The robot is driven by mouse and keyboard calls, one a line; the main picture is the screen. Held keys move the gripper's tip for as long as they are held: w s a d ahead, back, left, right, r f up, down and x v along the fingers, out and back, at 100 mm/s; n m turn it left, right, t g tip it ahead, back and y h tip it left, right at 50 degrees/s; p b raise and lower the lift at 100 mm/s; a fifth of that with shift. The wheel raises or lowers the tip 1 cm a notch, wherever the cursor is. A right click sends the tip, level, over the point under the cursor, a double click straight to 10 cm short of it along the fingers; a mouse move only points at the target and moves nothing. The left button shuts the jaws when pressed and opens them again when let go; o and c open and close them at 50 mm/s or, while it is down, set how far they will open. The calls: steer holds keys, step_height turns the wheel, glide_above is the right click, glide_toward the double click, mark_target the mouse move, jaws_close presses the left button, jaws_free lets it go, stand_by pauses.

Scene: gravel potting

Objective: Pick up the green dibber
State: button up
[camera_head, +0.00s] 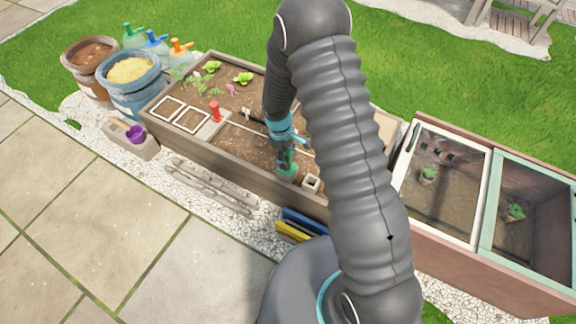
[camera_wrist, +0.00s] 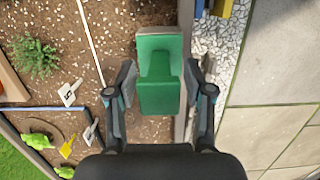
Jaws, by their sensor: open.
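The green dibber (camera_wrist: 160,95) shows in the wrist view as a blocky green handle, over the soil near the planter's edge. In the head view the dibber (camera_head: 287,167) is at the near side of the raised planter, just below my gripper (camera_head: 284,149). In the wrist view my gripper (camera_wrist: 160,72) is open, with one finger on each side of the green handle. Gaps show between the fingers and the handle, so it is not gripped. The dibber's lower end is hidden.
The wooden planter (camera_head: 240,165) holds soil, seedlings and a red upright tool (camera_head: 214,111). White labels (camera_wrist: 70,92) and a green plant (camera_wrist: 34,55) are left of my fingers. A small pale pot (camera_head: 311,184) stands right of the dibber. Cold frames (camera_head: 440,180) are at right.

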mark_target(289, 169)
steer(key=shift+s+d+f, duration=0.1)
steer(key=shift+f, duration=0.8)
steer(key=shift+s+d+f, duration=0.1)
steer(key=shift+f, duration=0.75)
jaws_close()
steer(key=shift+r, duration=0.1)
